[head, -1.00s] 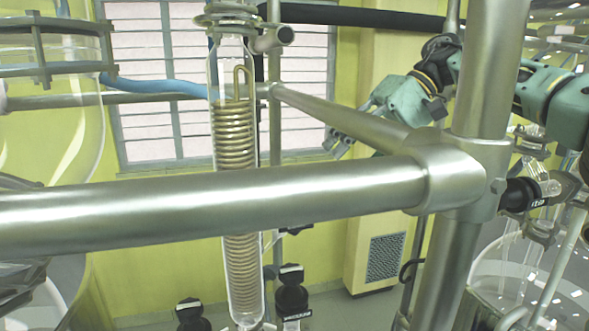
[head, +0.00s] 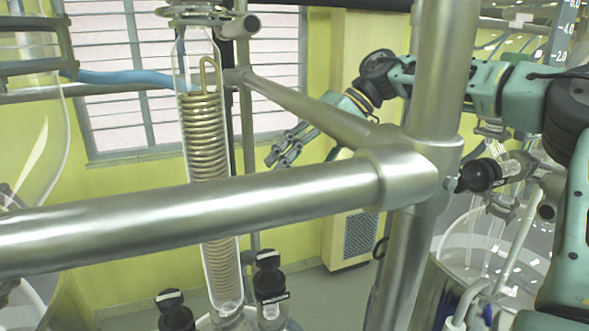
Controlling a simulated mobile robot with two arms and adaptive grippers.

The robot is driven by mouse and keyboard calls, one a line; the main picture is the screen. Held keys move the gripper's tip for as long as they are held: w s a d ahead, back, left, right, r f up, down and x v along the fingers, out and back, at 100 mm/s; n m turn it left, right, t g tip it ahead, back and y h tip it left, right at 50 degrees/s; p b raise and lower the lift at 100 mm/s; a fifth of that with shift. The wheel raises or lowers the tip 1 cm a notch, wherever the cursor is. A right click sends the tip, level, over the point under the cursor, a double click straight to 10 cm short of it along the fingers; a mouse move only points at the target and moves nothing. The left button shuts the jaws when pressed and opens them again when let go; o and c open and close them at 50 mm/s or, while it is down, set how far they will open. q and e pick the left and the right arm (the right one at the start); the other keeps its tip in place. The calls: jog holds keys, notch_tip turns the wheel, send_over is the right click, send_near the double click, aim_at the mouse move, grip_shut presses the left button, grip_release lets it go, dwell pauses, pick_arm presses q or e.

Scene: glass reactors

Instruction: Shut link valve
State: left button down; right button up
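Several black-knobbed valves are in view, and I cannot tell which is the link valve. One black valve (head: 270,277) stands upright beside the foot of the glass coil condenser (head: 207,130). Another black valve (head: 175,312) is lower left of it, cut by the bottom edge. A third black valve (head: 482,175) lies sideways on glassware right of the steel post. My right gripper (head: 278,160) reaches in from the right behind the frame. Its grey fingers are apart and empty, well above the lower valves. My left gripper is not in view.
A thick steel rail (head: 190,215) crosses the front and joins an upright post (head: 440,80). A thinner rail (head: 300,105) runs back from the joint. A blue hose (head: 130,78) meets the condenser. A glass vessel (head: 480,240) stands at right.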

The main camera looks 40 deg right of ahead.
jog(key=c, duration=1.1)
jog(key=shift+f, duration=0.1)
